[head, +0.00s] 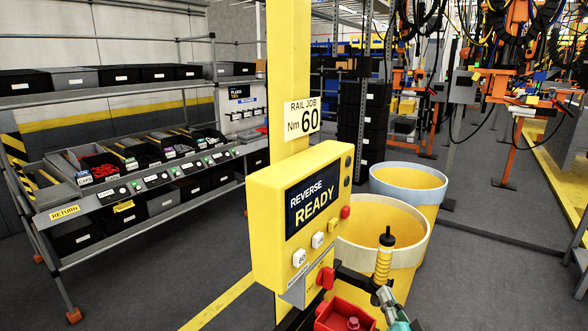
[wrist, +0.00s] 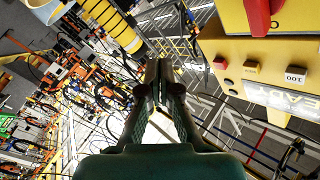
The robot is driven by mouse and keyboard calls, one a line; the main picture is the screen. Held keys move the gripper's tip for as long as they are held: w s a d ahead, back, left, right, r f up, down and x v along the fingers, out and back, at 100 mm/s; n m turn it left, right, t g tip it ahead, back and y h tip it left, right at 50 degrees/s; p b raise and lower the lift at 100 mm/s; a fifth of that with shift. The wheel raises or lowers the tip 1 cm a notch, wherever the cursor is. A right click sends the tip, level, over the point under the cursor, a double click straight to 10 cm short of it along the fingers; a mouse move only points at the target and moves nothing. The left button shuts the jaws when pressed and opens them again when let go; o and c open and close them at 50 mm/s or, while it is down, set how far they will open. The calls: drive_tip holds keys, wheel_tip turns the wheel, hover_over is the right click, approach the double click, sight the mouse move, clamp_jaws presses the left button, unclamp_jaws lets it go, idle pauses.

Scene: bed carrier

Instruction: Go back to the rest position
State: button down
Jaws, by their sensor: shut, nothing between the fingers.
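My gripper (wrist: 160,75) points away from the camera in the wrist view, its two fingers together with nothing between them. A yellow control box (wrist: 275,60) is close on its right in that view, and a yellow ribbed cylinder (wrist: 112,22) is at the upper left. In the head view the same control box (head: 268,225) is on a yellow post (head: 288,70), and its screen reads "REVERSE READY".
A parts rack (head: 130,190) with several bins stands at the left. Two yellow tubs, one with a white rim (head: 425,225) and one with a blue rim (head: 380,172), stand behind the box. A red tray (head: 345,315) is at the bottom. Grey floor (head: 480,270) is open at right.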

drive_tip(key=s+f+n+g+h, duration=0.2)
drive_tip(key=s+f, duration=1.5)
drive_tip(key=s, duration=0.5)
drive_tip(key=s+a+n+g, duration=0.1)
drive_tip(key=s+n+g, duration=0.1)
drive_tip(key=s, duration=2.1)
drive_tip(key=shift+s+a+f+n, duration=0.2)
drive_tip(key=shift+s+n, duration=0.1)
drive_tip(key=shift+n, duration=0.5)
